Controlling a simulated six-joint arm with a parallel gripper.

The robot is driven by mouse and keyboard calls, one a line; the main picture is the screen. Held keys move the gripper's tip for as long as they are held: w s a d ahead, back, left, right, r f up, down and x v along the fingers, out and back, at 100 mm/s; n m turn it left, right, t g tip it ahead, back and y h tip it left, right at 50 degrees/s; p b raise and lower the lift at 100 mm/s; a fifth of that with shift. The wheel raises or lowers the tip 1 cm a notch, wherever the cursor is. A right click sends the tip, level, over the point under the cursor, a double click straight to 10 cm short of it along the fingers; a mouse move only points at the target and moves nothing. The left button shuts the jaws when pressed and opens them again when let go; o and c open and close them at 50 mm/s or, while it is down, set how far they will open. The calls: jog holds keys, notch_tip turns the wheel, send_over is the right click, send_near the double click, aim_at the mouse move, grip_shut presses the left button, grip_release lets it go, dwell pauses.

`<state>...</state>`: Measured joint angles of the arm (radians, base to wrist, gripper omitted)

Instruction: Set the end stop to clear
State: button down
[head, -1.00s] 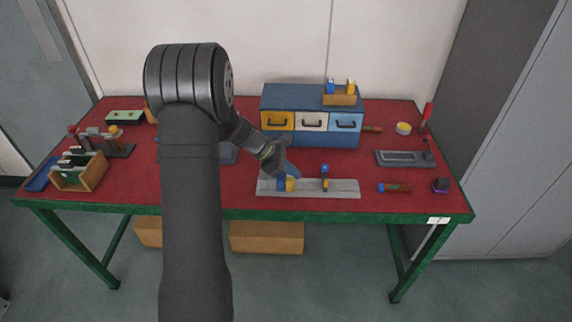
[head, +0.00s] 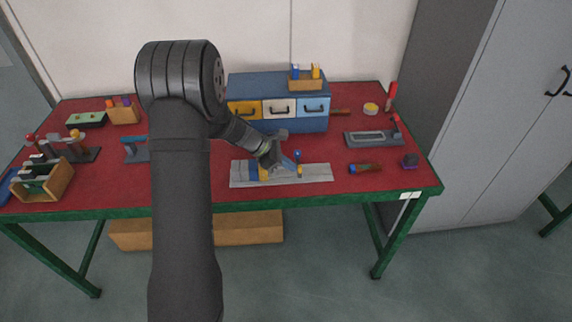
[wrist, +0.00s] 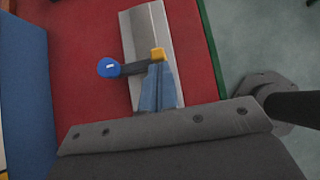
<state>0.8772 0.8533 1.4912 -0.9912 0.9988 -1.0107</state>
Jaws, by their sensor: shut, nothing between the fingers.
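A long light-grey plate (head: 318,174) lies near the front edge of the red table. On it stands a dark lever with a blue ball knob (head: 297,154) and a yellow end (head: 299,172), which looks like the end stop. In the wrist view, the knob (wrist: 108,67) is left of the yellow end (wrist: 158,54), with the dark arm between them. My gripper (head: 294,168), with blue fingers, is shut and empty, just left of the lever. Its fingertips (wrist: 157,66) overlap the lever's yellow end in the wrist view; I cannot tell whether they touch.
A drawer cabinet (head: 280,86) stands behind. A wooden box (head: 43,181) stands at far left.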

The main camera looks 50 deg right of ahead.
jog(key=shift+s+d+r, duration=0.1)
jog(key=shift+s+d, duration=0.5)
jog(key=shift+s, duration=0.05)
jog(key=shift+w, duration=0.1)
jog(key=w+a, duration=0.4)
jog(key=shift+w+r, duration=0.1)
jog(key=shift+r, duration=0.05)
jog(key=v, duration=0.9)
jog(key=shift+a+r, duration=0.1)
jog(key=shift+r, duration=0.1)
jog(key=x, duration=1.1)
jog(key=shift+s+d+r, duration=0.2)
jog(key=shift+s+d, duration=0.6)
